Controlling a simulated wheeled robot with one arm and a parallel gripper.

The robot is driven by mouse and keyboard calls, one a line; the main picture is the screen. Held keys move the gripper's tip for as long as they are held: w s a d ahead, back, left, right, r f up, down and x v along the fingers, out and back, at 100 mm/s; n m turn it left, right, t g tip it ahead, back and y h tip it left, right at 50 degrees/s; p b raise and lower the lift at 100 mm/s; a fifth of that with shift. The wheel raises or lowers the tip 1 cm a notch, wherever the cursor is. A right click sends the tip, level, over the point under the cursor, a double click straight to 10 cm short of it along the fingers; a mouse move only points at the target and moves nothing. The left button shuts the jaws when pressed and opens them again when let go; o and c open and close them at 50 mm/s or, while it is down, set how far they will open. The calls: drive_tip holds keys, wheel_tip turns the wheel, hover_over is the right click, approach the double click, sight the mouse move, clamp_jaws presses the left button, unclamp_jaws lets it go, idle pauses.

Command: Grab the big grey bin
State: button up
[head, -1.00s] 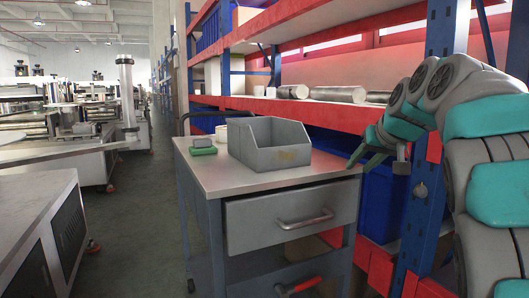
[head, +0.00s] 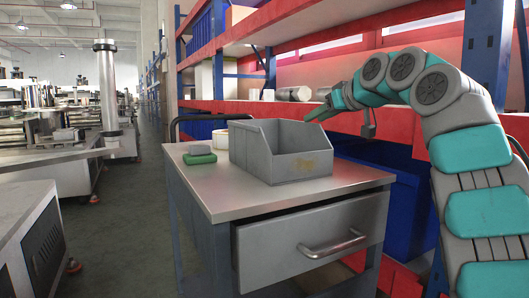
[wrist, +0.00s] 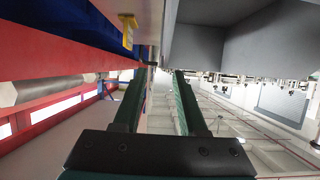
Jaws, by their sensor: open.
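In the wrist view the grey bin (wrist: 245,45) fills the upper right, close to the fingers. My gripper (head: 311,117) is just right of the bin in the head view, at about its rim height, with the fingers pointing left. In the wrist view my gripper (wrist: 157,78) has its two green fingers apart with nothing between them. I cannot tell whether a finger touches the bin.
The cart top (head: 235,203) has bare room in front of the bin. A green and grey block (head: 200,155) and a pale round roll (head: 220,139) sit left of it. A red shelf (head: 400,125) with metal cylinders (head: 293,94) stands behind. A blue bin (head: 375,195) is right of the cart.

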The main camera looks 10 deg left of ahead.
sight(300, 125)
drive_tip(key=shift+w+a, duration=0.5)
drive_tip(key=shift+w, duration=0.1)
drive_tip(key=p+x, duration=0.3)
drive_tip(key=x, duration=0.3)
drive_tip(key=shift+a+f, duration=0.1)
drive_tip(key=shift+a, duration=0.1)
drive_tip(key=shift+w+a+f, duration=0.15)
drive_tip(key=shift+w+f, duration=0.1)
clamp_jaws()
idle(0.6)
